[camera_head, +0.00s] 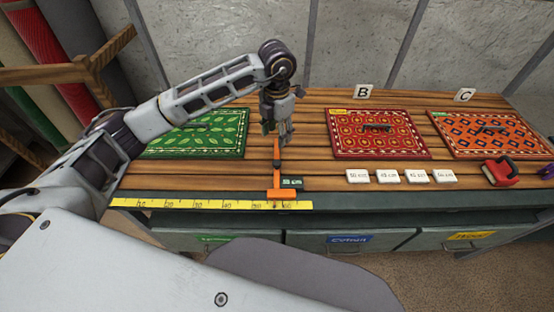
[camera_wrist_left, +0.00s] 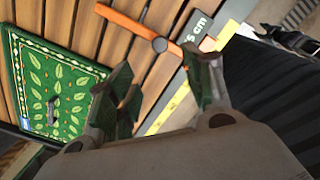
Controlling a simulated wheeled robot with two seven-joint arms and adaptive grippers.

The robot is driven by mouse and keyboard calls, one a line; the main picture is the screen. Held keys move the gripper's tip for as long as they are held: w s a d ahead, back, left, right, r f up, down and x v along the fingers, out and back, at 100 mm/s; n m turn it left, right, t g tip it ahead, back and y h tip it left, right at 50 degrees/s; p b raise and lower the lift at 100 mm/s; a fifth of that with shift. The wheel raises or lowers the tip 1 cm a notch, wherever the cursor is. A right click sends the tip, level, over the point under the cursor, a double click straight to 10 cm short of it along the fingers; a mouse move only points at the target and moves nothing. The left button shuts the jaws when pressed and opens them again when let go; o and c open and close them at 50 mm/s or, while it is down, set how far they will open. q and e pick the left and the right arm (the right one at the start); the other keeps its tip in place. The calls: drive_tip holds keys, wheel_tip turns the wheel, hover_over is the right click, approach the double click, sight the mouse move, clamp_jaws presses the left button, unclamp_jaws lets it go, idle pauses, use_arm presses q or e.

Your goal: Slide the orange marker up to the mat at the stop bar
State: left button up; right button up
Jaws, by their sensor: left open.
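The orange marker (camera_head: 280,193) is T-shaped. Its crosspiece lies at the yellow ruler near the table's front edge, and its long stem points back across the boards. It also shows in the left wrist view (camera_wrist_left: 127,23). The green leaf-patterned mat (camera_head: 228,143) lies left of the marker with bare boards between them; my arm hides part of it. It also shows in the left wrist view (camera_wrist_left: 80,78). My left gripper (camera_head: 276,131) is open and empty, above the far part of the stem. I cannot pick out the stop bar.
The yellow ruler (camera_head: 180,204) runs along the front edge. A dark length card (camera_head: 291,183) sits beside the marker. Right of it are white length cards (camera_head: 388,177), a red mat (camera_head: 345,150), an orange mat (camera_head: 465,150) and a red-and-black brush (camera_head: 500,172).

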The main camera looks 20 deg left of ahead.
sight(277, 162)
use_arm(q)
wheel_tip(277, 162, down, 14)
drive_tip(key=shift+r+p, duration=0.1)
drive_tip(key=shift+p, duration=1.15)
drive_tip(key=c, duration=0.9)
